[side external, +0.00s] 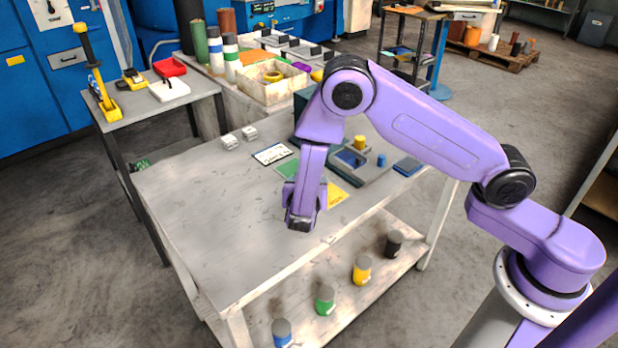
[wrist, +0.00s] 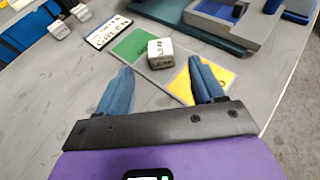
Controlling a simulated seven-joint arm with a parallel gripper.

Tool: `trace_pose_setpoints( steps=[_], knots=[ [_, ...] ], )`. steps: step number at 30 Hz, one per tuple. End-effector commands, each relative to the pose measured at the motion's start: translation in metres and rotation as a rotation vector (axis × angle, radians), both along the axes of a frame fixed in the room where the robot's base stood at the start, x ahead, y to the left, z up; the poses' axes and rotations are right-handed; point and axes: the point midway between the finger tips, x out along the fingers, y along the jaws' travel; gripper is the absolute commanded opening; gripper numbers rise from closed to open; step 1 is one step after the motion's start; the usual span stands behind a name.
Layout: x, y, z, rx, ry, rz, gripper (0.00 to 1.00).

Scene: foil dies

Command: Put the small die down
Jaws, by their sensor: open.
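A small pale die (wrist: 160,53) with dark marks on its faces sits on a flat mat, where its green patch (wrist: 138,45) meets a grey part and the yellow patch (wrist: 218,80). My gripper (wrist: 160,66) is open, with one blue finger on each side in the wrist view and the die between and just beyond the tips. I see gaps between the die and both fingers. In the side view my gripper (side external: 302,220) hangs low over the table and hides the die. The green patch (side external: 287,168) and yellow patch (side external: 335,194) show beside it.
Two other pale dice (side external: 230,141) (side external: 249,132) stand on the table (side external: 200,210) at the back left. A white card (side external: 271,154) with dark lettering lies near the mat. The table's left and front are clear.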

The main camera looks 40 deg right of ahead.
Motion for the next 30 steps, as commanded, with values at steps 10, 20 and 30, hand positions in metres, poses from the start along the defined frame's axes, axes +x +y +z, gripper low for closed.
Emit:
trace_pose_setpoints(
  steps=[10,20,30],
  knots=[
    [-0.031,0.031,0.018,0.0,0.0,0.001,0.68],
    [-0.037,0.03,0.025,0.021,-0.005,-0.023,0.68],
    [-0.104,-0.011,0.083,0.372,-0.045,-0.353,0.68]
  ],
)
